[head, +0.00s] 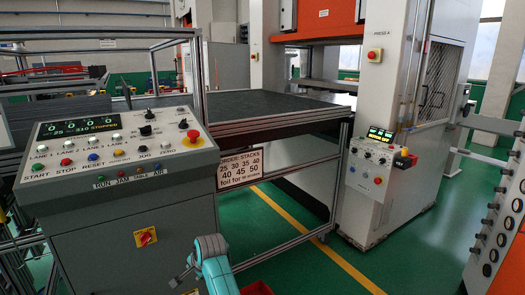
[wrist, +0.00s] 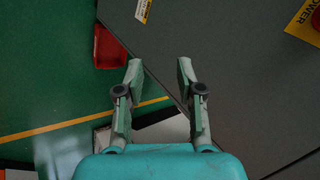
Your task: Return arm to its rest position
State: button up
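My arm (head: 214,262) shows as a teal link at the bottom centre of the head view, in front of the console. My gripper (head: 180,276) is low beside it, at the lower right of the console front. In the wrist view my gripper (wrist: 160,78) has its two fingers spread apart, with nothing between them. The grey console side fills the right of that view beyond the fingertips. I cannot tell the exact gap between fingers and console.
The control console (head: 115,165) stands close on the left. A frame table (head: 275,105) with a dark top is behind it. A press cabinet (head: 375,190) stands right of centre. A red bin (wrist: 108,47) lies on the green floor (head: 300,262), which is open at the centre right.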

jog(key=s+d+f+n+t, duration=0.1)
jog(key=s+d+f, duration=0.4)
jog(key=d+f, duration=0.35)
jog(key=s+d+f+t, duration=0.1)
jog(key=s+d+f, duration=0.55)
jog(key=f, duration=0.35)
jog(key=s+d+f+n+t+h, duration=0.1)
jog(key=s+d+f, duration=0.2)
jog(key=s+d, duration=0.45)
jog(key=s+d+f+n+t, duration=0.1)
jog(key=s+d+f+t, duration=0.15)
jog(key=s+d, duration=0.5)
jog(key=s+d+r+h, duration=0.15)
jog(key=s+d, duration=0.25)
jog(key=s, duration=0.9)
jog(key=s+d+r+n+t+h, duration=0.1)
jog(key=s+d+r+n+t, duration=0.1)
jog(key=s+r, duration=1)
jog(key=s+d+r+n+t+h, duration=0.1)
jog(key=s+d+r, duration=0.3)
jog(key=s+r, duration=0.7)
jog(key=shift+s+d+r+n+t, duration=0.15)
jog(key=shift+s+r+n+t, duration=0.2)
jog(key=shift+r+n+t, duration=0.2)
